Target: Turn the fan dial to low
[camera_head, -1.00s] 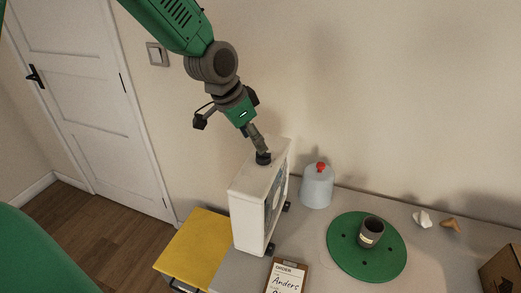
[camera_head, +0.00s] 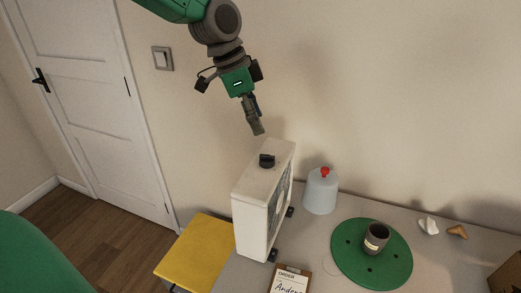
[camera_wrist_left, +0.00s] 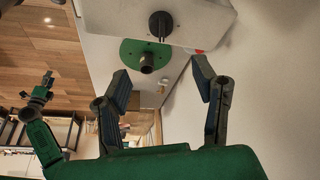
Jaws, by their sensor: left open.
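The white box fan (camera_head: 254,205) stands upright on the left end of the table, its grille facing right. Its black dial (camera_head: 267,160) sits on the top face; the dial also shows in the left wrist view (camera_wrist_left: 161,25), ahead of the fingers. Any dial markings are too small to read. My left gripper (camera_head: 257,131) is above the dial and apart from it. In the left wrist view its two fingers (camera_wrist_left: 164,88) are spread with nothing between them. My right gripper does not show in the head view.
A grey-blue domed container with a red knob (camera_head: 321,190) stands right of the fan. A green round board (camera_head: 348,275) carries a dark cup (camera_head: 376,238). An order clipboard (camera_head: 290,280) lies in front. A yellow stool (camera_head: 197,250) is at the left.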

